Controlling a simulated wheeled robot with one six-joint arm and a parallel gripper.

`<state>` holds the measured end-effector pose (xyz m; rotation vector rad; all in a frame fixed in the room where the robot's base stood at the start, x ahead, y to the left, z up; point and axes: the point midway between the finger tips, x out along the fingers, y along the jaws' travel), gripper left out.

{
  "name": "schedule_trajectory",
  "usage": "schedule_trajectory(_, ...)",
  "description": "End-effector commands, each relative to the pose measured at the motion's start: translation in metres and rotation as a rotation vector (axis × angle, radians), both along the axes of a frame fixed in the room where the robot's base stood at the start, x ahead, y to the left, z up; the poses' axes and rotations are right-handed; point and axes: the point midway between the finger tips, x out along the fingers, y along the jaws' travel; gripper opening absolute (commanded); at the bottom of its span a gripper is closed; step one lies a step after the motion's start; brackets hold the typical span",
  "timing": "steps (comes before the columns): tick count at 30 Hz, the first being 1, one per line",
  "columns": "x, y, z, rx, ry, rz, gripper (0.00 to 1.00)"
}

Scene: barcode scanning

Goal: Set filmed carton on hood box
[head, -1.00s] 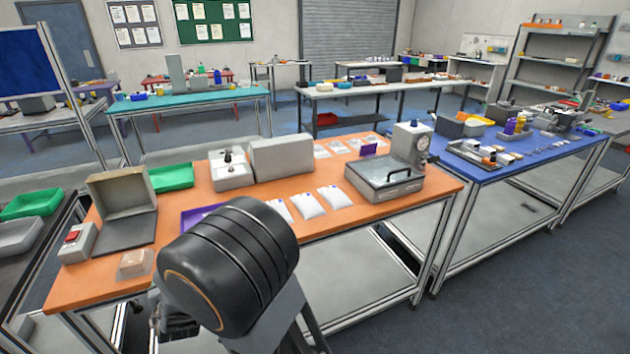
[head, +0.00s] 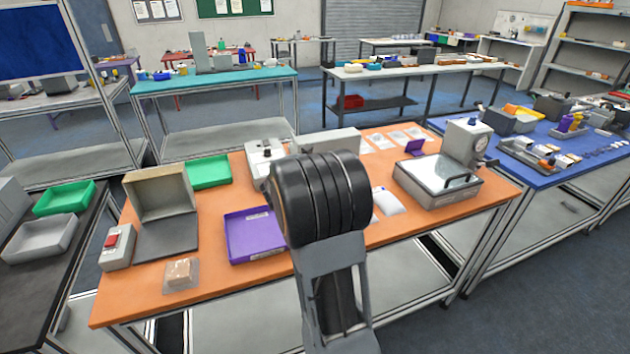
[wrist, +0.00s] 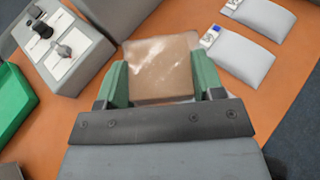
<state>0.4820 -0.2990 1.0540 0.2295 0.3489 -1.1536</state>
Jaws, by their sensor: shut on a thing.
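My gripper (wrist: 160,74) is shut on a brown carton (wrist: 162,58) with glossy film glare on its top, held between the two green fingers in the wrist view. It is above the orange table; its height is unclear. In the head view my arm hides the gripper and this carton. A beige open-fronted box (head: 160,192), like a hood, stands at the table's left with a dark plate in front. A closed grey box (head: 330,143) stands at the back middle; its side shows in the wrist view (wrist: 115,14). Which is the hood box I cannot tell.
Another film-wrapped brown carton (head: 181,274) lies at the orange table's (head: 225,283) front left.

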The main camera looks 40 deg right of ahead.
Motion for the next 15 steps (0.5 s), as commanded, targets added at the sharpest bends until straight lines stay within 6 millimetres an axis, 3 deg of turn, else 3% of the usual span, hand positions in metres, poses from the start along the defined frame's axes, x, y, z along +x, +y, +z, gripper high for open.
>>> schedule_trajectory(9, 0.044, -0.065, -0.034, 0.002, 0.003, -0.001, 0.35)
schedule_trajectory(15, 0.059, -0.086, -0.069, 0.001, 0.002, -0.001, 0.35)
